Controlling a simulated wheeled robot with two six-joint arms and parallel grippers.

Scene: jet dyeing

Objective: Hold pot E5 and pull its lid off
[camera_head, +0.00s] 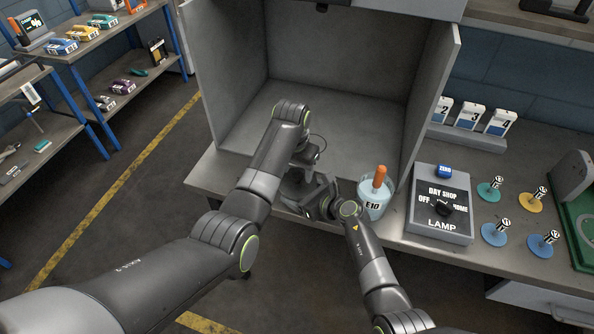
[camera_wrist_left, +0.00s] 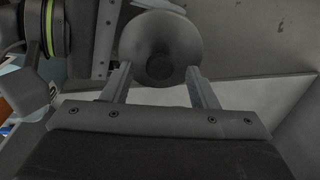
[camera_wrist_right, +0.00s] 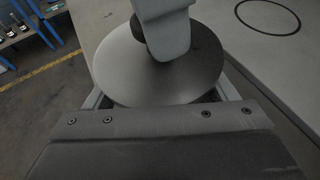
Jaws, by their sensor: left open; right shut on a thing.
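A round grey lidded pot, likely E5 though no label shows, is mostly hidden by my arms in the head view. In the right wrist view its wide round lid (camera_wrist_right: 115,65) fills the middle. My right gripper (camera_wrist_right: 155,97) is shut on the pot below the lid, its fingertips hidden. In the left wrist view a round grey piece with a dark centre (camera_wrist_left: 160,48) lies between the fingers of my left gripper (camera_wrist_left: 160,75). That gripper is open, with its fingers on both sides of it; I cannot tell whether they touch. Part of my left gripper covers the lid's dark knob.
Pot E10 (camera_head: 373,196) with an orange handle stands close right of my right gripper. A lamp switch box (camera_head: 440,218) and several coloured discs are further right. The open grey booth (camera_head: 330,110) is behind. A circle outline (camera_wrist_right: 268,16) marks bare bench.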

